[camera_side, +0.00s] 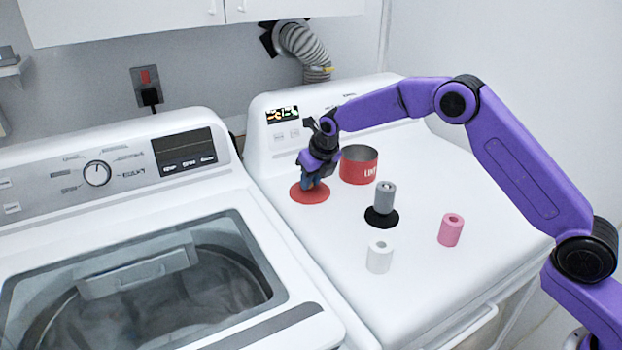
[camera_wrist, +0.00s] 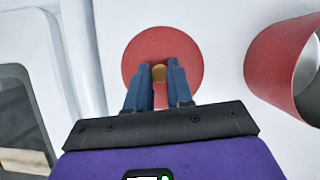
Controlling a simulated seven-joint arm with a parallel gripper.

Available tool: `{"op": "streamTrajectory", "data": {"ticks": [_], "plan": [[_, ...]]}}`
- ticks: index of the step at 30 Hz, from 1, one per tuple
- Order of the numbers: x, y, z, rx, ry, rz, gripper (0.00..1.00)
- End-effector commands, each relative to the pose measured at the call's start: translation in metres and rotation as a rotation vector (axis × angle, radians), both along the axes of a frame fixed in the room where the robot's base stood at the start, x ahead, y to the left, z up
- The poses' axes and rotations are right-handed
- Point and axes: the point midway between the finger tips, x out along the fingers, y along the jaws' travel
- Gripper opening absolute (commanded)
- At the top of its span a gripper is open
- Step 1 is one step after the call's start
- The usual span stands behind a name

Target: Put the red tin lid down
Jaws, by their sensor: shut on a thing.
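My gripper (camera_side: 314,183) is shut on the lid's knob, pointing down. It also shows in the wrist view (camera_wrist: 159,77). The open red tin (camera_side: 359,167) stands just right of the lid, and also in the wrist view (camera_wrist: 285,65).
On the white machine top (camera_side: 440,285), a grey spool (camera_side: 385,196) stands on a black round base (camera_side: 381,218). A white roll (camera_side: 379,258) and a pink roll (camera_side: 451,230) stand nearer the front. A washer (camera_side: 100,240) with a glass lid is at left.

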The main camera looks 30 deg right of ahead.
Motion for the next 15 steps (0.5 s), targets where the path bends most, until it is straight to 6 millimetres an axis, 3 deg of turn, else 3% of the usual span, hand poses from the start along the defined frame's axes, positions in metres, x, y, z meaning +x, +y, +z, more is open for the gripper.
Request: {"op": "streamTrajectory", "data": {"ticks": [5,6,8,15], "plan": [[-0.0001,0.0000,-0.0030,0.000,0.001,0.000,0.00],[-0.0001,0.0000,-0.0029,0.000,0.001,0.000,0.31],[-0.0002,0.0000,-0.0028,0.000,0.001,0.000,0.47],[-0.0003,0.0001,-0.0029,0.000,0.001,0.000,0.47]]}}
